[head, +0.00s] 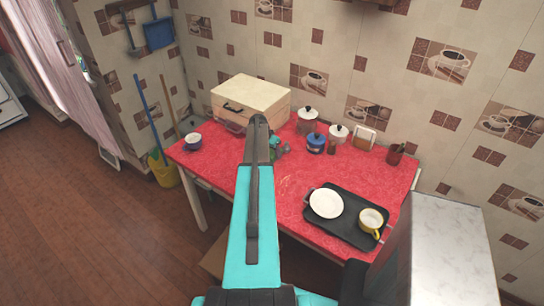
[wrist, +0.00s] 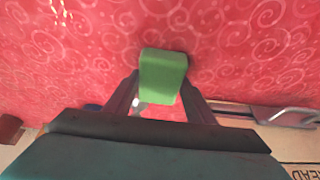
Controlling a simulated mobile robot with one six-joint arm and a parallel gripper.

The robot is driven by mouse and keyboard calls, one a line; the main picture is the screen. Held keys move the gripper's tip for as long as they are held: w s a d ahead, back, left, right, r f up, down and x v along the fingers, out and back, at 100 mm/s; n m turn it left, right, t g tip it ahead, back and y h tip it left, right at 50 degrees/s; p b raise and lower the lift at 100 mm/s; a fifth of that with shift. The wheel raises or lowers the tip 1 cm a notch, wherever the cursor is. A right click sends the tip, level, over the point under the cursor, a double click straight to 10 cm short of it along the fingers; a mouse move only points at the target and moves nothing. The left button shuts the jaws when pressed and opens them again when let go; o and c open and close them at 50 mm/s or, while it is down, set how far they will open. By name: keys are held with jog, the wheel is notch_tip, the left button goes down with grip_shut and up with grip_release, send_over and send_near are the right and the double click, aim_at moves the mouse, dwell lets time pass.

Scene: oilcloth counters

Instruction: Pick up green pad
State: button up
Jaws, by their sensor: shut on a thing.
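The green pad (wrist: 163,72) is a small block with rounded edges. In the wrist view it sits between the two dark fingers of my gripper (wrist: 160,92), which is shut on it. The red patterned cloth fills the view behind the pad; I cannot tell whether the pad touches it. In the head view my arm reaches over the table and its end hides the gripper tips and the pad.
The red-covered table (head: 285,200) holds a cream bread box (head: 250,100), several lidded jars (head: 307,120) and a blue-white bowl (head: 193,141).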

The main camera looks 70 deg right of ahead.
aim_at(272, 153)
jog(key=shift+r, duration=0.15)
jog(key=shift+r+b, duration=0.8)
jog(key=shift+b, duration=0.05)
jog(key=shift+s+a+r+b, duration=0.1)
jog(key=shift+a+r+b, duration=0.05)
jog(key=shift+r+b, duration=0.2)
jog(key=shift+s+a+r+b, duration=0.1)
jog(key=shift+r+b, duration=0.1)
jog(key=shift+r, duration=0.2)
jog(key=s+a+b, duration=0.1)
jog(key=s+a, duration=0.2)
jog(key=s+a+r+b, duration=0.1)
jog(key=s+a+b, duration=0.1)
jog(key=s+a, duration=0.2)
jog(key=s+a+b, duration=0.2)
jog(key=s+a, duration=0.1)
jog(key=a, duration=0.1)
jog(key=shift+s+a+r, duration=0.1)
jog(key=shift+s+r, duration=0.2)
